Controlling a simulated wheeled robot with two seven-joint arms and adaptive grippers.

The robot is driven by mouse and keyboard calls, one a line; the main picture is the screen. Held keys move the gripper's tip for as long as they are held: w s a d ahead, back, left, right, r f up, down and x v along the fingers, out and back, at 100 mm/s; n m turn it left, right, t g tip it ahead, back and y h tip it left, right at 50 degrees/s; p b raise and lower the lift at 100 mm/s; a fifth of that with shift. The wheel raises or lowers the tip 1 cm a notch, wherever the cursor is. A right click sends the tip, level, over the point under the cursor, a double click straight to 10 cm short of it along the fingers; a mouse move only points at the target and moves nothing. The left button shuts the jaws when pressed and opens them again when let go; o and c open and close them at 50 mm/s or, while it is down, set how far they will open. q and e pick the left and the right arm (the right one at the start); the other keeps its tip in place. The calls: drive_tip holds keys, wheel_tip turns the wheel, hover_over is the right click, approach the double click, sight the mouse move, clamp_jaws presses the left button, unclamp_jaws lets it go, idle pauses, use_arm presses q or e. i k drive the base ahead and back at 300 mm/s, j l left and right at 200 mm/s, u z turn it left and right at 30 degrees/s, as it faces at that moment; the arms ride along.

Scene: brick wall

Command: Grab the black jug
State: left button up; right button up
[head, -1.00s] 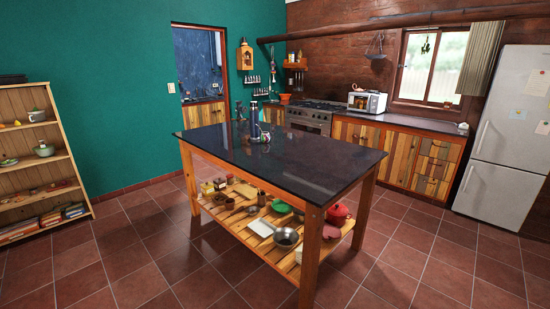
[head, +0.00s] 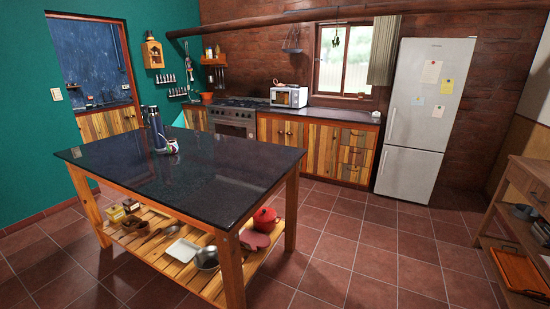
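A tall dark vessel (head: 154,128), perhaps the black jug, stands upright near the far left end of the kitchen island's dark top (head: 215,173). It is small in the head view, so I cannot make out a handle or spout. A small light cup with dark and reddish markings (head: 172,147) stands just in front of it to the right. Neither of my grippers shows in the head view.
The island's lower slatted shelf holds a red pot (head: 265,218), a metal pan (head: 206,258) and small jars. Behind are the stove (head: 235,121), a microwave (head: 289,96) and the fridge (head: 427,110). A wooden side table (head: 527,190) stands at right. Tiled floor is clear between.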

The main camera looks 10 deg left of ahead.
sight(150, 37)
drive_tip(key=i+l+z, duration=0.15)
drive_tip(key=i+z, duration=0.45)
drive_tip(key=i, duration=0.15)
drive_tip(key=i+l, duration=0.1)
drive_tip(key=i, duration=1.2)
drive_tip(key=i+l, duration=0.1)
drive_tip(key=i, duration=1.2)
drive_tip(key=i+l, duration=0.1)
drive_tip(key=i, duration=1.2)
drive_tip(key=i+u, duration=0.2)
drive_tip(key=i, duration=0.2)
drive_tip(key=i+l+u, duration=0.25)
drive_tip(key=i+u, duration=0.8)
drive_tip(key=i+l, duration=0.05)
